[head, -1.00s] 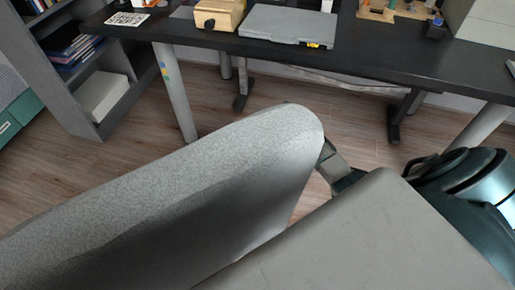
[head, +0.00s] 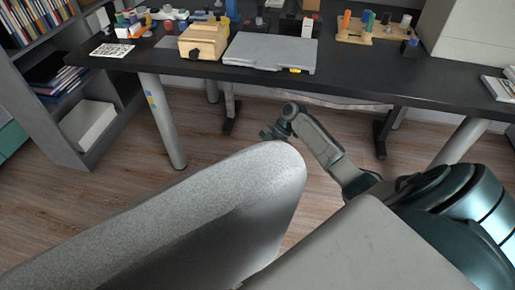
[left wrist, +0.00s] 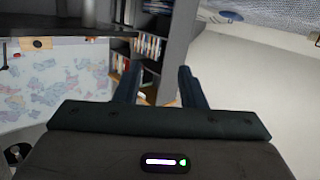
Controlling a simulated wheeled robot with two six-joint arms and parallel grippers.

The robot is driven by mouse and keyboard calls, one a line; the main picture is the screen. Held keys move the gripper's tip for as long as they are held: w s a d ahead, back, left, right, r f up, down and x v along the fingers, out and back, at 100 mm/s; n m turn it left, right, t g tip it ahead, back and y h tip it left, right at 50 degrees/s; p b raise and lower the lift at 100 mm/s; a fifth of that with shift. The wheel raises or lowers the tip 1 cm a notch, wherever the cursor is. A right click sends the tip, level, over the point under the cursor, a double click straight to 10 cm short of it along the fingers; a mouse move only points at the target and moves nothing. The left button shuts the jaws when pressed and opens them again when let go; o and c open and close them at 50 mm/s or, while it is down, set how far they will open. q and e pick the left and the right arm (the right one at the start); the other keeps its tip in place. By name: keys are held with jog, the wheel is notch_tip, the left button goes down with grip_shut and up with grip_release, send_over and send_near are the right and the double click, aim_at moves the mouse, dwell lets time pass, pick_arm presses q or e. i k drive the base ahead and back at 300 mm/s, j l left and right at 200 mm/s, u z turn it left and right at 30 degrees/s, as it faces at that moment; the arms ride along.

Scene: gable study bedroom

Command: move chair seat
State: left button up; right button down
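A light grey fabric panel (head: 190,210), which looks like the chair's backrest, runs from the lower left to the middle of the head view. I cannot make out the chair seat for certain. My right arm reaches past the panel's right end, and its dark far end (head: 275,132) is just above the panel's top edge, small and partly hidden. I cannot tell whether the fingers there are open. In the left wrist view my left gripper (left wrist: 160,70) is open, its two fingers apart with nothing between them. It is not in the head view.
A black desk (head: 360,80) crosses the top, bearing a wooden box (head: 203,42), a grey flat case (head: 270,52) and small items. A grey bookshelf (head: 95,145) stands at left. Wooden floor (head: 225,165) shows beneath the desk. A bookshelf (left wrist: 150,46) also shows in the left wrist view.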

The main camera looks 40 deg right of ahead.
aim_at(214, 227)
jog(key=k, duration=1)
